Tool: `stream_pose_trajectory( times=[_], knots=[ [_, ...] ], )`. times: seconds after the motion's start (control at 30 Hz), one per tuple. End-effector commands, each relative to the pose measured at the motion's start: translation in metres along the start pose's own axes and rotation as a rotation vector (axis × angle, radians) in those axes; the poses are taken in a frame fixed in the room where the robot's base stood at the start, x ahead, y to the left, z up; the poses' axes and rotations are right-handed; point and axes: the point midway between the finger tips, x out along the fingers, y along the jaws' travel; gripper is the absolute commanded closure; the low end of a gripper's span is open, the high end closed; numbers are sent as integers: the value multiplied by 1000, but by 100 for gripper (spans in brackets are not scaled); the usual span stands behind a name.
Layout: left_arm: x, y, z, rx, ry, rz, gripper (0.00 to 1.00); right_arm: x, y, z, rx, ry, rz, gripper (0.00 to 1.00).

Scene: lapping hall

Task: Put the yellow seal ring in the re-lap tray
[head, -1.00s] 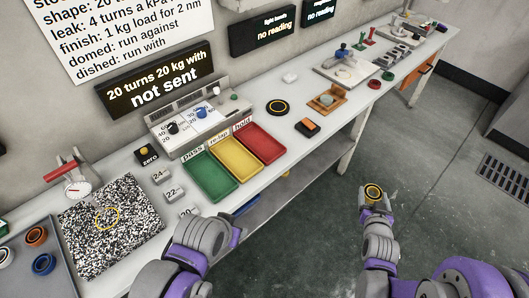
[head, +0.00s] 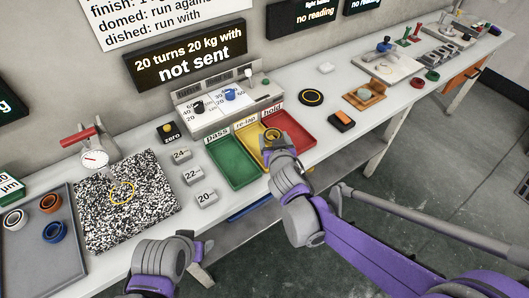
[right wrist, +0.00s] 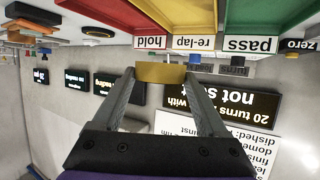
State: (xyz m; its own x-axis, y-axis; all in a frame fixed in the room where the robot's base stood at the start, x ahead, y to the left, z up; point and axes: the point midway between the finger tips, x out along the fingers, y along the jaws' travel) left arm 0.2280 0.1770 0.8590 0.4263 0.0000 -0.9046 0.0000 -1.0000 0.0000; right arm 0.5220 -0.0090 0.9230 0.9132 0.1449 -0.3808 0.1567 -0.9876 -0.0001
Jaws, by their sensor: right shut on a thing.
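The yellow seal ring (head: 272,135) is held between the fingertips of my right gripper (head: 274,138). In the right wrist view the ring (right wrist: 160,72) shows edge-on as a yellow band with a finger on each side. The yellow re-lap tray (head: 244,139) lies between the green pass tray and the red hold tray. In the head view the gripper and ring overlap the border of the re-lap and hold trays, and my arm hides part of both. The ring appears to be above the trays. My left arm shows at the bottom left, but its gripper cannot be made out.
The green pass tray (head: 231,163) is left of the re-lap tray and the red hold tray (head: 296,133) is right. A control box (head: 214,105) stands behind them. Numbered blocks (head: 192,175) and a speckled plate (head: 148,215) lie to the left.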

Motion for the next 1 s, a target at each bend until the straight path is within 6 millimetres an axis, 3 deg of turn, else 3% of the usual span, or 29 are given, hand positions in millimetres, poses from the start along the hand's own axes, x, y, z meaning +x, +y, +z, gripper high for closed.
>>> stream_pose_trajectory(
  times=[0.2, 0.47, 0.63, 1.0],
  knots=[
    [9, 0, 5, 0, -3, 0, 36, 16, -1, 38, 0, 1, 0, 82],
    [12, 0, 8, 0, -5, 0, 36, 25, 0, 59, 1, 1, 0, 82],
    [17, 0, 11, 0, -6, 0, 36, 34, 0, 81, 0, 1, 0, 82],
    [19, 0, 12, 0, -7, 0, 36, 36, 0, 87, 0, 1, 0, 82]
  ],
)
